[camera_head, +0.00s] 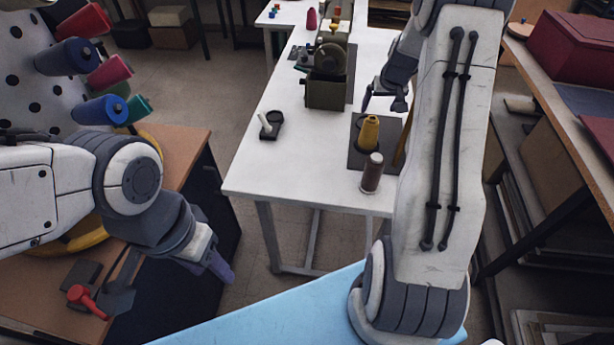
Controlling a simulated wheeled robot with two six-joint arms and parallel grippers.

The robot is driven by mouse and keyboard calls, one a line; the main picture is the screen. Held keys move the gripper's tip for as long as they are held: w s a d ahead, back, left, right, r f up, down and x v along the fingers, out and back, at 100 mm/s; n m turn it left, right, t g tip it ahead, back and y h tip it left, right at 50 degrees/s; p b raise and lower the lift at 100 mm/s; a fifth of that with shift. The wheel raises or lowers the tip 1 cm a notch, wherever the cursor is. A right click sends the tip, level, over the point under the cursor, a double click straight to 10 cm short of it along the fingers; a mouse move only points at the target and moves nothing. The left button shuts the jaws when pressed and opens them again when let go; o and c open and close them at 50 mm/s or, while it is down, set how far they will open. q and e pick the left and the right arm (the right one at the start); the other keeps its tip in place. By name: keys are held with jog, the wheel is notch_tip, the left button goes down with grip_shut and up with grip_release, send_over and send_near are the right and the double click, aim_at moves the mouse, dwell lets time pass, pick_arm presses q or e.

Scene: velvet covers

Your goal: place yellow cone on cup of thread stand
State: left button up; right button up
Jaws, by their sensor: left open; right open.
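The yellow cone (370,132) stands upright on a dark round base over a dark square plate (357,160) on the white table. This looks like the thread stand's cup and base, but the cone hides the cup's inside. My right gripper (384,101) is open, just behind and above the cone, and looks apart from it. My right arm hides the area right of the plate. My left gripper (218,266) is open and empty, low at the left between the wooden bench and the white table.
A grey-brown spool (372,173) stands near the table's front right. A dark green machine (327,88) stands behind the plate. A white peg on a black base (266,126) is at the left. Colored cones hang on a pegboard (22,60). The table's front left is clear.

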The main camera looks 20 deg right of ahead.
jog(key=s+a+r+n+g+y, duration=0.1)
jog(key=s+a+r+n, duration=0.1)
jog(key=a, duration=0.8)
jog(key=s+a+r+n+y, duration=0.1)
jog(key=s+a+r, duration=0.15)
jog(key=a, duration=0.65)
jog(key=s+a+r+n+g+y, duration=0.1)
jog(key=s+a+r+n, duration=0.15)
jog(key=a, duration=0.75)
jog(key=s+a+r+n+g, duration=0.1)
jog(key=s+a+r+n, duration=0.15)
jog(key=s+a, duration=0.8)
jog(key=s+a+n+g, duration=0.1)
jog(key=s+n, duration=0.2)
jog(key=s, duration=1.2)
jog(key=shift+s+a+f+g, duration=0.25)
jog(key=shift+a+f+g, duration=0.05)
jog(key=shift+a+f, duration=0.1)
